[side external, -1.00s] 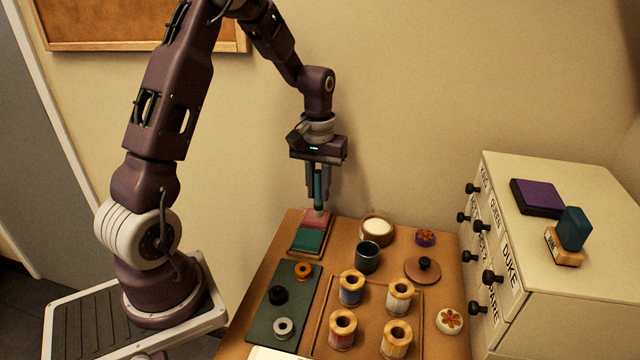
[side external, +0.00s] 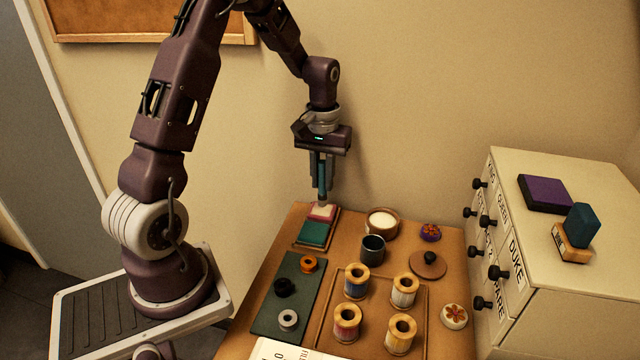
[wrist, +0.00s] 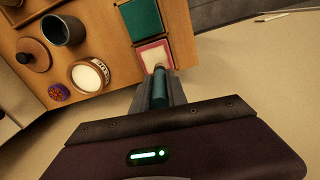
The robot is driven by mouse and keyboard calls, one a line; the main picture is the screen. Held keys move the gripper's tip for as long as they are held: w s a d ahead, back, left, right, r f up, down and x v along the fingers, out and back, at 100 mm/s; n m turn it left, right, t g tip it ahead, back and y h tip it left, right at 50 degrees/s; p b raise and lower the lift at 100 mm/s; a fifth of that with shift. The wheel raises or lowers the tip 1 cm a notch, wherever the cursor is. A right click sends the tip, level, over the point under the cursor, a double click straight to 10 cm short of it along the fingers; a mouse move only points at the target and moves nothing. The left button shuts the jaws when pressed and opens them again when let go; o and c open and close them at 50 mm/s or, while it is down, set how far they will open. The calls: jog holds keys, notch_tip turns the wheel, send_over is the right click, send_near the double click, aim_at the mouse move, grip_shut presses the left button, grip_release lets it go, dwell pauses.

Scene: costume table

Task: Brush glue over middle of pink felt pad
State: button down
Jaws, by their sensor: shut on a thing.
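My gripper (side external: 320,185) is shut on a brush with a teal handle (wrist: 159,90) and holds it upright, bristles down. The pink felt pad (side external: 327,212) lies at the back left of the table, behind a green pad (side external: 313,233) in the same wooden tray. In the wrist view the pink pad (wrist: 140,48) has a pale, cream-white patch over its middle, with pink showing around the edges. The brush tip (wrist: 159,66) is at the pad's near edge in that view; I cannot tell whether it touches. A round pot (side external: 382,222) with white content stands right of the pads.
A dark cup (side external: 373,249), a knobbed brown lid (side external: 428,264) and several thread spools (side external: 403,290) stand to the right and front. A green mat (side external: 288,300) holds small rings. A drawer cabinet (side external: 545,290) stands at the right; the wall is close behind.

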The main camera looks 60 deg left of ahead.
jog(key=shift+w+a, duration=0.55)
jog(key=shift+a, duration=0.05)
jog(key=shift+s+d, duration=2.25)
notch_tip(320, 180, up, 8)
